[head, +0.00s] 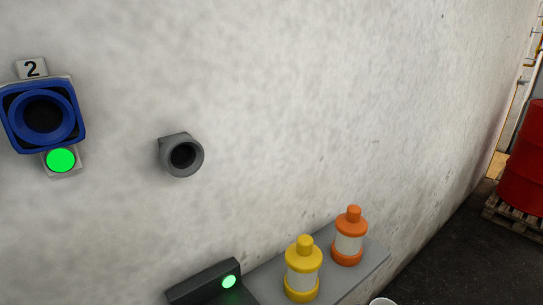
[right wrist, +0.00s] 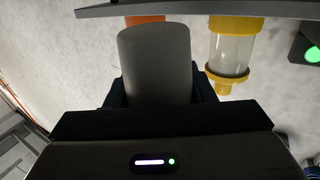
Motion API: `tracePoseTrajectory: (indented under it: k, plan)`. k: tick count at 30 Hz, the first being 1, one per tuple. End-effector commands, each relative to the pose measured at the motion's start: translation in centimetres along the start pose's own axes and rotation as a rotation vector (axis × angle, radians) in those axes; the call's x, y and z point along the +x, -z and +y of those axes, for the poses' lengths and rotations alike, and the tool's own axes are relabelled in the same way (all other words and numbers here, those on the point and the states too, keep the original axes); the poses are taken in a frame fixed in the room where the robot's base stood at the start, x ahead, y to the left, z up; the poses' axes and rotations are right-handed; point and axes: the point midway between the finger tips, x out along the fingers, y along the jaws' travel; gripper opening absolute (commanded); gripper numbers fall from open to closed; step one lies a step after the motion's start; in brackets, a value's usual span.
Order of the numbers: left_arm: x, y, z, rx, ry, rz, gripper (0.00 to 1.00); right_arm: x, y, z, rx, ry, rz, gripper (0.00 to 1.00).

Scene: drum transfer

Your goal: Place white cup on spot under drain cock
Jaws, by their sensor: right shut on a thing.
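The white cup (right wrist: 155,62) is in my right gripper (right wrist: 158,82), between its two dark fingers in the right wrist view. The gripper is shut on the cup's sides. In the head view only a sliver of the white cup's rim (head: 382,301) shows at the bottom edge, right of the shelf. My right gripper is below the picture there. A red drum (head: 525,165) stands at the far right of the head view, cut off by the edge. No drain cock or spot under one can be seen. My left gripper is in neither view.
A grey wall shelf (head: 370,262) holds a yellow bottle (head: 302,270) and an orange bottle (head: 348,237), beside a dark box with a green light (head: 229,281). A grey pipe stub (head: 182,155) and blue port (head: 43,116) stick out of the wall. The drum's wooden pallet (head: 510,217) is on dark floor.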

Motion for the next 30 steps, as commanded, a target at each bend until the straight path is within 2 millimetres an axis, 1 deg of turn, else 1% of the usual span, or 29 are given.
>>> tracePoseTrajectory:
  k: [6, 12, 30]
  plan:
    - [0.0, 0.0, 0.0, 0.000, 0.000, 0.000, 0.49, -0.1, -1.1, -1.0, 0.006, -0.124, -0.002, 0.25]
    - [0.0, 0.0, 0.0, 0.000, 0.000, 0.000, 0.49, -0.1, -1.6, -1.4, 0.001, -0.183, 0.000, 0.25]
    - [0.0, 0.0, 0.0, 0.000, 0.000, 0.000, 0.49, -0.1, -1.6, -1.4, -0.002, -0.194, 0.001, 0.25]
